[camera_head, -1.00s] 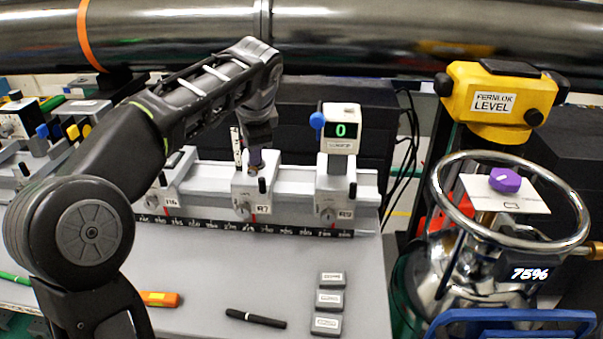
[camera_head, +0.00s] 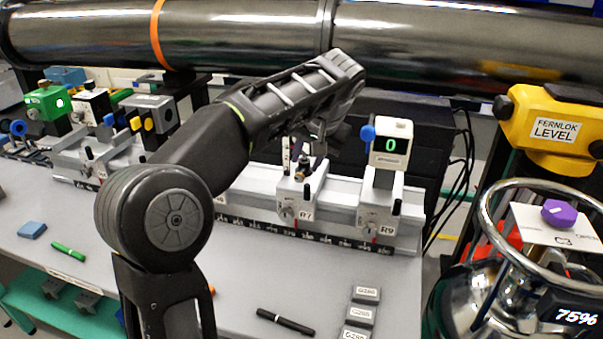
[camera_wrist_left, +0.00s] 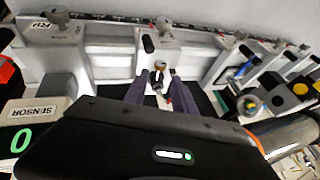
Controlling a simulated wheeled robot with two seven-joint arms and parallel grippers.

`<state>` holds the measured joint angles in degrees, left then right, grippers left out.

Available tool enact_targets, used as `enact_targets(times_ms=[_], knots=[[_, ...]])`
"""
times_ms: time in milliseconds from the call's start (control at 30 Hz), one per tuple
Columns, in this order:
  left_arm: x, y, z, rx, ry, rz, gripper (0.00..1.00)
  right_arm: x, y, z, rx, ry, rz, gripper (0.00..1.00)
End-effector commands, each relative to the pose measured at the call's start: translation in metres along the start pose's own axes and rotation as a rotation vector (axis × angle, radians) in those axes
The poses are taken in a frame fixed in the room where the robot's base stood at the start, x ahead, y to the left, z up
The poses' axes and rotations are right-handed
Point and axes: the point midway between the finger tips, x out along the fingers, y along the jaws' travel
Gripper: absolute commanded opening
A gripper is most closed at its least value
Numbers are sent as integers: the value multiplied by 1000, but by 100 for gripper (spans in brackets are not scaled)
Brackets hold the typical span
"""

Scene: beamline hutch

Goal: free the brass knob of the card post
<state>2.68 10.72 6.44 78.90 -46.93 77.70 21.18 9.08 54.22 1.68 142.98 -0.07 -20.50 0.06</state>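The card post stands on the R7 carriage (camera_head: 299,203) of the rail, with a small brass knob (camera_head: 302,172) near its top. A thin upright white strip with dark marks (camera_head: 286,156) stands just left of it. My left gripper (camera_head: 318,150) points down close behind the post, partly hidden by my wrist. In the left wrist view its two purple fingers (camera_wrist_left: 156,74) are apart, with the brass knob (camera_wrist_left: 157,87) seen in the gap between them. I see no clear contact between the fingers and the knob. My right gripper is not in view.
The R9 carriage with a sensor display (camera_head: 390,145) reading 0 stands close on the right. A black beam pipe (camera_head: 240,35) runs behind and above. A pen (camera_head: 286,321) and grey blocks (camera_head: 361,313) lie on the front bench.

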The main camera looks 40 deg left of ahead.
Motion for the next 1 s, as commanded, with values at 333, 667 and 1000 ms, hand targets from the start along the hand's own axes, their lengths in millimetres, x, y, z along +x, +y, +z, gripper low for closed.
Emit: enact_targets(times_ms=[333, 667, 1000], knots=[[51, 0, 1, 0, -4, -1, 32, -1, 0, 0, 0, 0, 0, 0], [71, 0, 0, 0, 0, 0, 32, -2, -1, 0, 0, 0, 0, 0], [71, 0, 0, 0, 0, 0, 17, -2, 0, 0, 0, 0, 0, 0]])
